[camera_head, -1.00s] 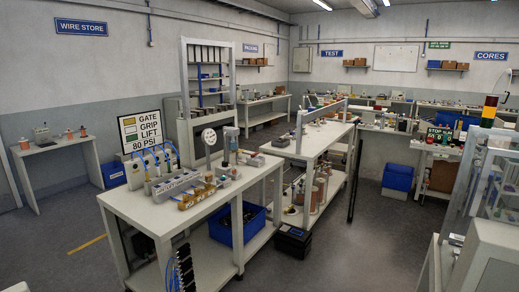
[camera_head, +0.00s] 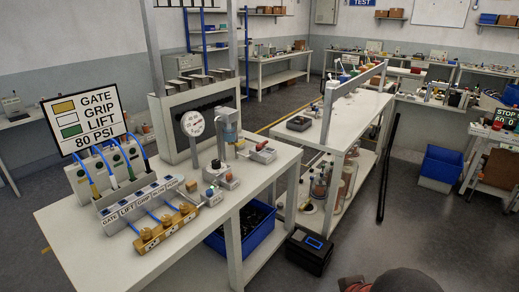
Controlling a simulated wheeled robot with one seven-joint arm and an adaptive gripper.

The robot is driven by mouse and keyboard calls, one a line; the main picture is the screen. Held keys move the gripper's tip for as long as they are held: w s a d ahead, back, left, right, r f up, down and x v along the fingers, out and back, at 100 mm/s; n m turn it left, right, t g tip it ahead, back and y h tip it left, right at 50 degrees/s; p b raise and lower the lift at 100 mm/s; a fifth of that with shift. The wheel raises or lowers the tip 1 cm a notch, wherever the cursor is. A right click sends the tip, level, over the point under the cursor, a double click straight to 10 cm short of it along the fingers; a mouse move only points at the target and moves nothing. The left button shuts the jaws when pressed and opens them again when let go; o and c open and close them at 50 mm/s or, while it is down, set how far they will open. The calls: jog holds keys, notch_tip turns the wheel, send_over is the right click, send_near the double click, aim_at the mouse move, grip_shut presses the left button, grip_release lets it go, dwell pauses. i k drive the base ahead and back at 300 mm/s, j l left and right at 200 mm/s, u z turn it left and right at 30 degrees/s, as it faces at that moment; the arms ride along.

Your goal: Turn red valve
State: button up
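No part that I can clearly tell as a red valve shows. On the near white workbench (camera_head: 85,240), a small grey block with a red part (camera_head: 262,147) sits near the right back edge. A grey unit with a small orange-red knob (camera_head: 211,191) sits left of it, nearer the front. Either may be the valve; they are too small to tell. A round gauge (camera_head: 193,123) and a clear cylinder (camera_head: 227,125) stand behind.
A sign reading GATE, GRIP, LIFT, 80 PSI (camera_head: 85,118) stands over blue hoses and a brass manifold (camera_head: 165,230). A blue bin (camera_head: 245,228) is under the bench. A black box (camera_head: 309,250) stands on the floor. Open floor (camera_head: 440,240) lies to the right.

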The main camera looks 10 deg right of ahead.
aim_at(258, 147)
jog(key=i, duration=0.5)
jog(key=i+l+u, duration=0.15)
jog(key=i, duration=0.35)
jog(key=i+l, duration=0.1)
jog(key=i, duration=0.4)
jog(key=i+l+u, duration=0.15)
jog(key=i, duration=0.4)
jog(key=i+l, duration=0.2)
jog(key=i, duration=0.25)
jog(key=i+j+u, duration=0.05)
